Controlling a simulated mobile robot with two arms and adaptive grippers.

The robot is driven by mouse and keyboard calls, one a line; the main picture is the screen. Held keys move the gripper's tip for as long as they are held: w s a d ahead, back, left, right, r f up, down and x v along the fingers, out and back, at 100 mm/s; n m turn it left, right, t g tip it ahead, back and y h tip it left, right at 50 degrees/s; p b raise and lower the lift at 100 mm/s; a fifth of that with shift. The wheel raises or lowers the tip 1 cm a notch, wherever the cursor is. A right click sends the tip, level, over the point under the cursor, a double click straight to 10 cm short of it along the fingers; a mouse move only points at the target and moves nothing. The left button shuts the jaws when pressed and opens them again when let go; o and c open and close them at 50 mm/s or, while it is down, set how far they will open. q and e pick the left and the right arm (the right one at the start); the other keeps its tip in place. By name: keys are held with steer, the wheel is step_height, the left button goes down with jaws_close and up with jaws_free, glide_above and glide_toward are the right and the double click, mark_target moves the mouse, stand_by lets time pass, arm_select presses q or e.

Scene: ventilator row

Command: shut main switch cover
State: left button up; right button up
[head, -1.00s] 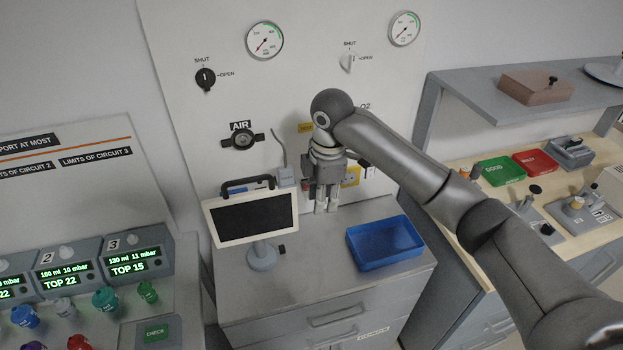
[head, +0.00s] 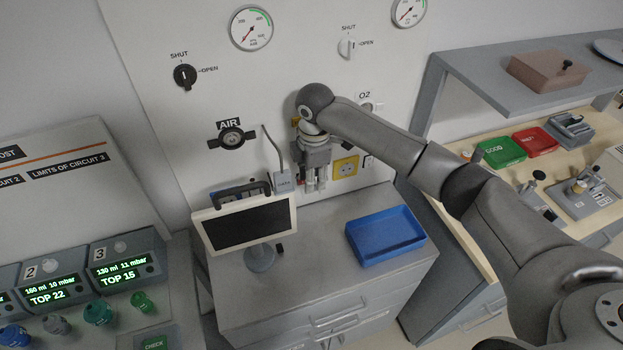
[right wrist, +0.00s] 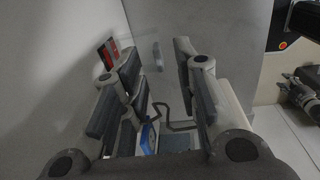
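My right gripper (head: 315,186) hangs in front of the wall panel, above the back of the grey cabinet, with its fingers pointing down. In the right wrist view its fingers (right wrist: 165,95) are apart with nothing held between them. A small red and dark part (right wrist: 108,52) shows beside the left finger there; I cannot tell whether it belongs to the main switch. An orange-yellow patch (head: 295,122) on the panel is mostly hidden by the gripper. The main switch cover cannot be made out clearly, so its position is unclear. My left gripper is not in view.
A screen on a stand (head: 247,226) is left of the gripper, with a grey box and cable (head: 284,184) behind it. A yellow socket plate (head: 346,167) is close on the right. A blue tray (head: 385,236) lies on the cabinet, with bare top in front.

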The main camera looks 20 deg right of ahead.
steer(key=f, duration=0.3)
steer(key=shift+w+p, duration=0.2)
steer(key=shift+p, duration=0.1)
steer(key=shift+c, duration=0.3)
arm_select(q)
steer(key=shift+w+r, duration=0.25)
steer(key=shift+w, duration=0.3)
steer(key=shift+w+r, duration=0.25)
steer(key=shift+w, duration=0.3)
arm_select(e)
jaws_close()
